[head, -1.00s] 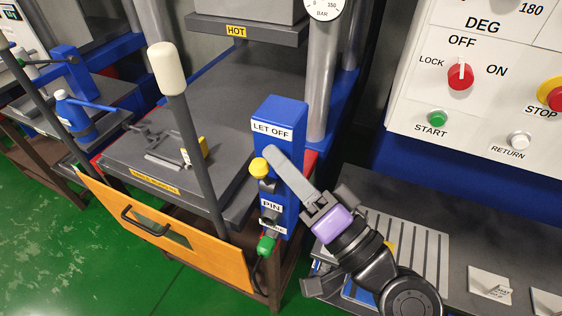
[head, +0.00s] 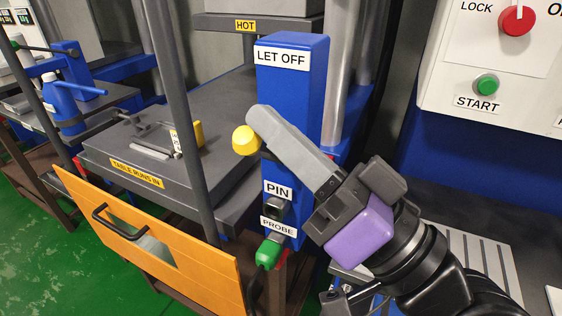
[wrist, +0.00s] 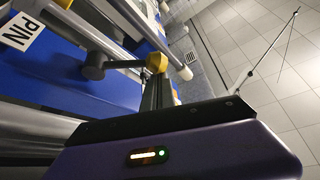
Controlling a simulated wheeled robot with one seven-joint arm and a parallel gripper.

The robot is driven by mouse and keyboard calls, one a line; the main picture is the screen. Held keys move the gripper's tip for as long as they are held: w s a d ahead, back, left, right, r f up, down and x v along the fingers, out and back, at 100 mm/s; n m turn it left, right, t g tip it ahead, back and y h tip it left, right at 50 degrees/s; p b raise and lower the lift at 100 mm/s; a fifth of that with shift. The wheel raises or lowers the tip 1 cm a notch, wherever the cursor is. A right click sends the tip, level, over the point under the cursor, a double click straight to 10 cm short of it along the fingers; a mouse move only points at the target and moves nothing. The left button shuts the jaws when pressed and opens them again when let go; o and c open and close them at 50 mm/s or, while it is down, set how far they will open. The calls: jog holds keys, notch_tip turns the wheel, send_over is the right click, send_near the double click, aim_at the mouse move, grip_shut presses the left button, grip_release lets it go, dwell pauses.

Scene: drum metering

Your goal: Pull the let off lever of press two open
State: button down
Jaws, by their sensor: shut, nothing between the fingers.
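The blue box marked LET OFF (head: 291,85) stands at the press's front corner. A yellow knob (head: 246,140), which appears to be the let off lever's end, sticks out from its left side. The knob (wrist: 157,62) also shows in the wrist view, on a dark arm beside the blue panel. My gripper (head: 258,116) is shut and empty, its tips in front of the box and just above and right of the knob. I cannot tell whether the tips touch it. The lever's arm is mostly hidden behind my fingers in the head view.
A PIN fitting (head: 274,209) and a green PROBE plug (head: 267,252) sit low on the box. A tall grey rod (head: 179,110) rises left of it. An orange guard (head: 150,235) stands in front. A control panel (head: 490,65) is at right.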

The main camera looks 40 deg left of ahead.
aim_at(247, 156)
jog(key=f+n+g+b, duration=0.1)
jog(key=b, duration=0.2)
jog(key=s+f+n+g+b, duration=0.1)
jog(key=n+b, duration=0.1)
jog(key=b, duration=0.1)
jog(key=shift+s+d+f+n, duration=0.1)
jog(key=shift+d+n, duration=0.05)
jog(key=shift+n, duration=0.15)
jog(key=n+g+b, duration=0.1)
jog(key=n+b, duration=0.1)
jog(key=b, duration=0.1)
jog(key=s+f+n+g+b, duration=0.1)
jog(key=n+g+b, duration=0.1)
jog(key=b, duration=0.1)
jog(key=shift+d+f, duration=0.1)
jog(key=shift+s+d+f+b, duration=0.1)
jog(key=shift+s+f+b, duration=0.1)
jog(key=shift+f+b, duration=0.7)
jog(key=shift+s+f+b, duration=0.2)
jog(key=shift+f+b, duration=0.1)
jog(key=shift+b, duration=1.1)
jog(key=shift+f, duration=0.25)
